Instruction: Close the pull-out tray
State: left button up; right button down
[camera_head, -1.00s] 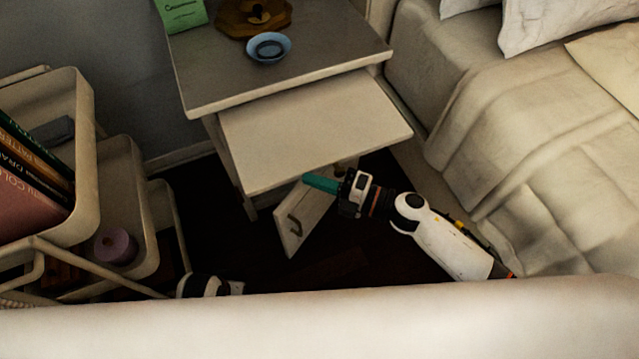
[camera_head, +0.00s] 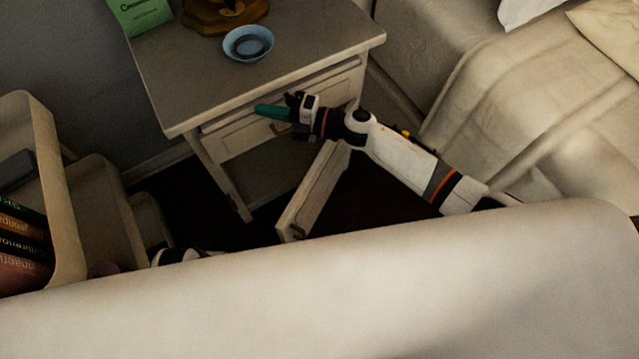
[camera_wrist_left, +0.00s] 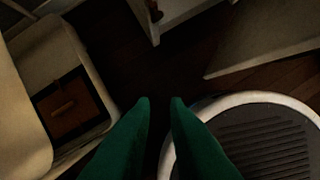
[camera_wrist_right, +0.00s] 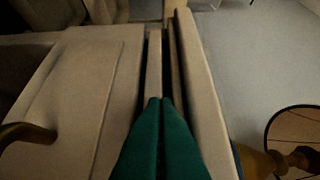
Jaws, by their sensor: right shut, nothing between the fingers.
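The pull-out tray (camera_head: 333,73) of the pale nightstand (camera_head: 290,62) shows only as a thin front edge under the top. In the right wrist view the tray's edge (camera_wrist_right: 153,72) appears as a narrow strip between the top and the drawer front. My right gripper (camera_head: 258,109) is shut and empty, its green fingers at the tray's front edge; whether they touch it is unclear. In the right wrist view its fingertips (camera_wrist_right: 160,101) point into that slot. My left gripper (camera_wrist_left: 160,103) is open and empty, low over the dark floor, its fingers outside the head view.
A drawer (camera_head: 235,138) sits below the tray. A cabinet door (camera_head: 313,190) hangs open under my right arm. A blue bowl (camera_head: 248,44) and green box (camera_head: 140,12) stand on top. A shelf cart (camera_head: 62,200) is left, the bed (camera_head: 540,110) right.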

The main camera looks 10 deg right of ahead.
pick_arm(q)
jog(key=shift+r, duration=0.3)
pick_arm(e)
jog(key=shift+w+r, duration=0.15)
jog(key=shift+w, duration=0.1)
